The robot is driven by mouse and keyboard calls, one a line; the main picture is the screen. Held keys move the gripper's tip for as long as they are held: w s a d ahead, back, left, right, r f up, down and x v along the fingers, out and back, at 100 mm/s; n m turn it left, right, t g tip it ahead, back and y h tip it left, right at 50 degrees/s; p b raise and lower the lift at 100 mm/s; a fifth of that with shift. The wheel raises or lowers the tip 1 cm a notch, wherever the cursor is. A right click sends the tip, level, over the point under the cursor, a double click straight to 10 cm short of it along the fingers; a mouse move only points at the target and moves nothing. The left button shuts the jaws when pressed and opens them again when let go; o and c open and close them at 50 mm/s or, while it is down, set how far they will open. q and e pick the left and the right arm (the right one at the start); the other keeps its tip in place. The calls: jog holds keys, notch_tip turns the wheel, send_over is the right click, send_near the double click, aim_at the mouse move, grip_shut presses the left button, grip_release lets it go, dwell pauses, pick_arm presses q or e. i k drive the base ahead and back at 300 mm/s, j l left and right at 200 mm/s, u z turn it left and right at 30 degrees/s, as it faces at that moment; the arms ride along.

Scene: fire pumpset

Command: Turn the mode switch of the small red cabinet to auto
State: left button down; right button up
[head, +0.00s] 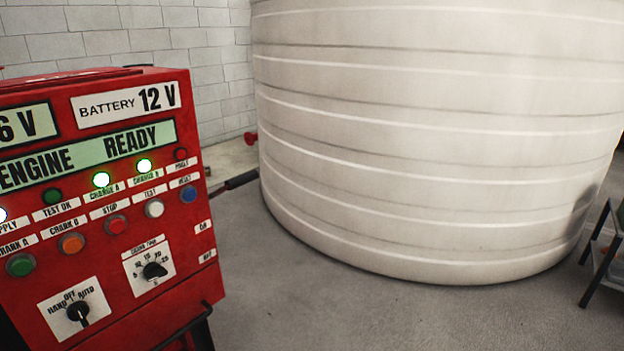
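The small red cabinet (110,240) fills the left side of the head view, and its left part is cut off by the picture edge. Its mode switch (78,312) is a black knob on a white plate marked HAND, OFF and AUTO, low on the front panel. The knob's body slants slightly, with its lower end towards the lower right. I cannot tell for sure which mark it points at. A second black knob (154,271) sits on another white plate to its upper right. Neither of my grippers shows, and nothing touches the switch.
Lit green lamps and coloured buttons, such as a red one (117,225), sit above the knobs. A large white ribbed tank (430,140) stands to the right. A dark rod (236,182) lies between cabinet and tank. A dark metal stand (603,255) is at the right edge. Grey floor (340,310) in front is clear.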

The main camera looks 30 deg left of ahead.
aim_at(78, 311)
jog(key=u, duration=2.25)
